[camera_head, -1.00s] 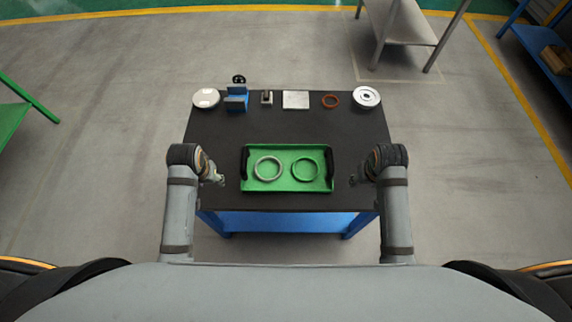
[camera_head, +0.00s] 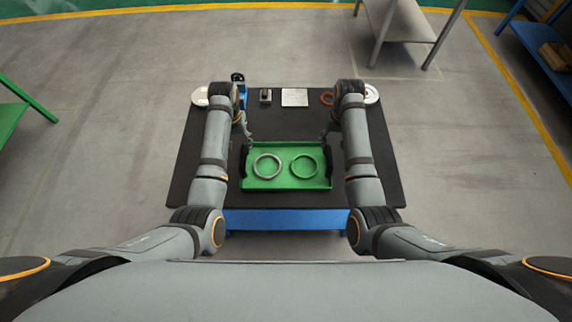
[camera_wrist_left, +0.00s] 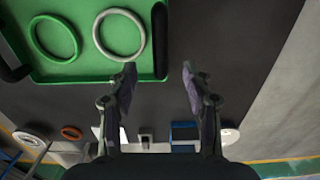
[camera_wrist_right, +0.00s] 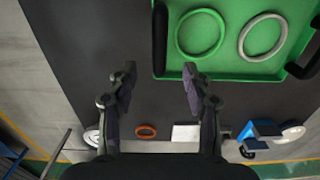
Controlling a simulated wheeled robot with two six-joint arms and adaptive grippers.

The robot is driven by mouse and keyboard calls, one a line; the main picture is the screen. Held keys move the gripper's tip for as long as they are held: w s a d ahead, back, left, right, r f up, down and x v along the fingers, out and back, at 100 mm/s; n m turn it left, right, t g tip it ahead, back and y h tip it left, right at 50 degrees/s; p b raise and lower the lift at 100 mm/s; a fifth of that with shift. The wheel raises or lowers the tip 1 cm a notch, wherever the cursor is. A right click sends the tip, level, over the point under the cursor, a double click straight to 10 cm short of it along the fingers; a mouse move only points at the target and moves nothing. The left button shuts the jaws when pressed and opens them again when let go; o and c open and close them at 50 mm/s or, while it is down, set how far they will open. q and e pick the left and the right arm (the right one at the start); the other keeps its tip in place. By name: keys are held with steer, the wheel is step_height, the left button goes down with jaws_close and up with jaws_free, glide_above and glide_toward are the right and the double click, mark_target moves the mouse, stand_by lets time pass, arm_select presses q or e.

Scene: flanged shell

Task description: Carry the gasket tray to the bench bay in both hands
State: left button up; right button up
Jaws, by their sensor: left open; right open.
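The green gasket tray (camera_head: 286,183) lies on the dark table top, with a pale grey ring (camera_head: 267,178) and a green ring (camera_head: 304,178) in it. It has a black handle at each end, seen in the left wrist view (camera_wrist_left: 160,40) and the right wrist view (camera_wrist_right: 159,40). My left gripper (camera_head: 246,138) is open and empty by the tray's far left corner. My right gripper (camera_head: 328,136) is open and empty by its far right corner. In each wrist view the near handle lies ahead of the open fingers, apart from them. The bench bay cannot be identified.
Along the table's (camera_head: 190,165) far edge are a white plate (camera_head: 200,97), a blue block (camera_wrist_right: 262,130), a small metal part (camera_head: 265,96), a pale square (camera_head: 294,97), an orange ring (camera_wrist_right: 146,131) and a pale disc (camera_head: 372,94). Grey floor surrounds the table.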

mark_target(243, 155)
arm_select(q)
step_height(243, 155, down, 10)
steer(key=shift+w+r, duration=0.1)
steer(key=shift+r, duration=0.05)
arm_select(e)
step_height(243, 155, down, 10)
steer(key=shift+w+r, duration=0.1)
steer(key=shift+r, duration=0.05)
arm_select(q)
jaws_close()
arm_select(e)
jaws_close()
arm_select(q)
steer(key=shift+r, duration=0.1)
arm_select(e)
steer(key=shift+r, duration=0.1)
